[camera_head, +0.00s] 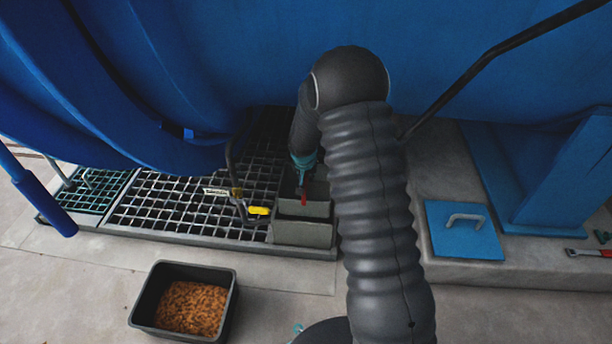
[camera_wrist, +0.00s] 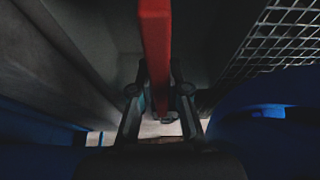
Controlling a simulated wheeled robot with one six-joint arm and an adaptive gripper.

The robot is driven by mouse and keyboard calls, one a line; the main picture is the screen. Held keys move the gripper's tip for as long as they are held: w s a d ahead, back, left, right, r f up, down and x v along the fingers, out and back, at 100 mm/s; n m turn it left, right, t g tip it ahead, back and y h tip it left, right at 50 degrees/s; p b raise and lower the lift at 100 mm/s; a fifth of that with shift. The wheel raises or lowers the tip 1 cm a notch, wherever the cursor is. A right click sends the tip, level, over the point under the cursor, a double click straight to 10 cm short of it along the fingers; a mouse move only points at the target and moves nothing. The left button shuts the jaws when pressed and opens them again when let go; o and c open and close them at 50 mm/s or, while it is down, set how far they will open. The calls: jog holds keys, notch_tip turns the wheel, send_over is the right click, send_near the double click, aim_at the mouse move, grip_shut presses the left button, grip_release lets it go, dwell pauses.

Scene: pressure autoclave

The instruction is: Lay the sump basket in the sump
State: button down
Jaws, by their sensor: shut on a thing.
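My gripper (camera_head: 303,165) is over the grey, box-shaped sump (camera_head: 303,234) at the right end of the floor grating, pointing down into its opening. It is shut on a red bar (camera_head: 304,198), which looks like the sump basket's handle. In the wrist view the red bar (camera_wrist: 155,45) runs from the top edge down between the two fingers (camera_wrist: 160,110). The basket's body is not clear in the head view, and my arm hides the sump's right side. A wire mesh (camera_wrist: 280,40) shows at the upper right of the wrist view; I cannot tell whether it is basket or grating.
The dark floor grating (camera_head: 170,205) lies left of the sump, with a yellow-tagged item (camera_head: 258,210) on it. A black tub of brown pieces (camera_head: 146,318) stands in front. A blue plate with a handle (camera_head: 463,243) lies right. The blue vessel (camera_head: 260,45) overhangs behind.

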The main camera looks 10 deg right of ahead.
jog(key=shift+f+b, duration=2)
jog(key=shift+f, duration=0.55)
notch_tip(320, 180, down, 10)
jog(key=shift+f, duration=0.25)
dwell(4.3)
jog(key=c, duration=1.1)
grip_release()
jog(key=shift+f, duration=0.1)
